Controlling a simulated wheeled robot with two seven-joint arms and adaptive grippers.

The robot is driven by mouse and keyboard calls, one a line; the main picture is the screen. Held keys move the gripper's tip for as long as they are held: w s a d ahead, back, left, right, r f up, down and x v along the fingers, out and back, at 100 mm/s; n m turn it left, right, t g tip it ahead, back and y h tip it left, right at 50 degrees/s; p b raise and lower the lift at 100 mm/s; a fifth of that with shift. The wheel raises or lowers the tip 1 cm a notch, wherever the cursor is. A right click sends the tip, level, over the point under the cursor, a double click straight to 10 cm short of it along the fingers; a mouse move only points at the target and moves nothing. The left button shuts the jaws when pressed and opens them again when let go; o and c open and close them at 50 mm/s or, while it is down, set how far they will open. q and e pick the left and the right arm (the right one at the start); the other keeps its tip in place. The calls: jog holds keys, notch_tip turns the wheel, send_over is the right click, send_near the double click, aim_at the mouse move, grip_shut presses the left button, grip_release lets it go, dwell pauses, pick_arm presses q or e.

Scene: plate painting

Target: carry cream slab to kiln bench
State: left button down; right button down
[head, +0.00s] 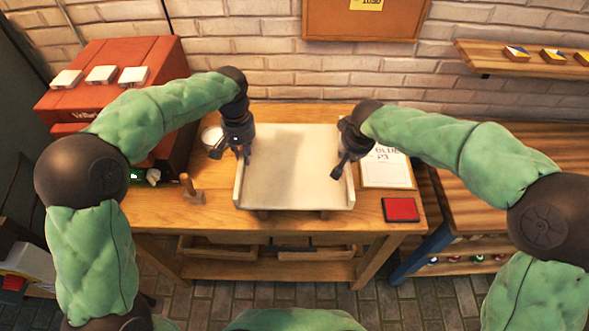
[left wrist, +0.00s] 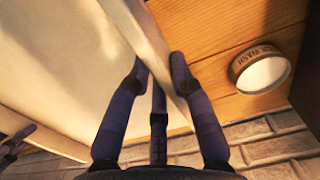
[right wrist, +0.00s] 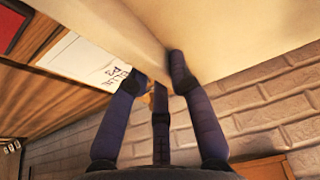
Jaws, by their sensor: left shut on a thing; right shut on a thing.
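The cream slab (head: 297,170) is a flat tray-like board with raised left and right rims, over the wooden table in the head view. My left gripper (head: 236,153) is shut on its left rim; in the left wrist view the fingers (left wrist: 160,72) straddle that rim. My right gripper (head: 345,165) is shut on its right rim, and the right wrist view shows the fingers (right wrist: 157,75) on either side of it. The slab looks level. Short feet or supports show under its front edge; I cannot tell whether it touches the table.
On the wooden table (head: 170,215) are a wooden stamp (head: 190,188), a red pad (head: 400,210), a lettered white sheet (head: 387,168) and a round white-topped tin (left wrist: 263,72). A red cabinet (head: 110,60) stands at left, another wooden bench (head: 490,205) at right. A brick wall is behind.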

pick_arm(q)
jog(key=shift+f+b, duration=0.7)
jog(key=shift+b, duration=0.05)
pick_arm(e)
jog(key=shift+w+f, duration=0.1)
jog(key=shift+f, duration=0.55)
pick_arm(q)
jog(key=c, duration=1.5)
grip_release()
jog(key=shift+f, duration=0.2)
pick_arm(e)
jog(key=c, duration=1.5)
grip_release()
jog(key=shift+f, duration=0.25)
pick_arm(q)
jog(key=o, duration=0.4)
jog(key=shift+s+r, duration=0.1)
pick_arm(e)
jog(key=o, duration=0.4)
jog(key=shift+s+r, duration=0.1)
jog(key=shift+s, duration=0.1)
pick_arm(q)
notch_tip(320, 180, up, 12)
jog(key=shift+f, duration=0.15)
pick_arm(e)
jog(key=shift+s+r, duration=0.1)
jog(key=shift+r, duration=0.35)
jog(key=v, duration=1.1)
jog(key=shift+s, duration=0.15)
